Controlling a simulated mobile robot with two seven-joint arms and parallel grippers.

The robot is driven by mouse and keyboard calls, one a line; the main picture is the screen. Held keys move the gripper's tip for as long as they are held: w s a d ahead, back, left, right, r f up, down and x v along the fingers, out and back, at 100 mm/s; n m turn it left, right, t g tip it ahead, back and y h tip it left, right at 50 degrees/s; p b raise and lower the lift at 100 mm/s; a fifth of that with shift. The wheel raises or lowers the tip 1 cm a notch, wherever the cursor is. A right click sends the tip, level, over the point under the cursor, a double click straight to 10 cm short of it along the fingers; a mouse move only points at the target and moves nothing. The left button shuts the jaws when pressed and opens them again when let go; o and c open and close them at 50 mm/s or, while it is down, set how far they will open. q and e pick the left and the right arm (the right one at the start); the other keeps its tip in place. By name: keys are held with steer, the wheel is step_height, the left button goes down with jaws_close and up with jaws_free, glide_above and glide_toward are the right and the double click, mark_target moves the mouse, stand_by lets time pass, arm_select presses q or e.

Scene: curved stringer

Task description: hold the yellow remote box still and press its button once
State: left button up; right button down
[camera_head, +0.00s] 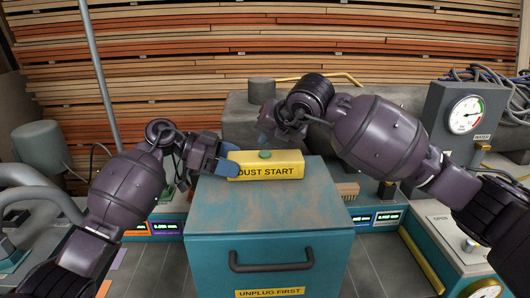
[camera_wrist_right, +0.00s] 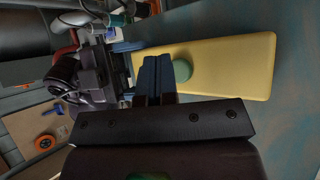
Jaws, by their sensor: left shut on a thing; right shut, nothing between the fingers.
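The yellow remote box (camera_head: 245,173), marked "DUST START", lies on top of a teal cabinet (camera_head: 290,218). It also shows in the right wrist view (camera_wrist_right: 235,65). Its round green button (camera_head: 265,154) stands on the top face, and it is also in the right wrist view (camera_wrist_right: 184,71). My left gripper (camera_head: 228,160) is shut on the left end of the box. My right gripper (camera_head: 268,125) is shut and empty, above and behind the box. In the right wrist view its blue fingertips (camera_wrist_right: 157,60) appear beside the button; I cannot tell how large the gap is.
The cabinet front has a dark handle (camera_head: 272,262) and an "UNPLUG FIRST" label. A gauge box (camera_head: 464,115) stands at the right, a grey-green cylinder (camera_head: 42,145) at the left. A grey block (camera_head: 240,105) and stacked boards fill the back. The cabinet top's right side is clear.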

mark_target(267, 152)
steer(key=shift+r, duration=0.15)
steer(key=shift+r, duration=2.4)
arm_select(q)
steer(key=o, duration=1.2)
steer(key=shift+o, duration=0.3)
steer(key=shift+a, duration=0.15)
steer(key=shift+v, duration=2.35)
steer(key=shift+r, duration=0.1)
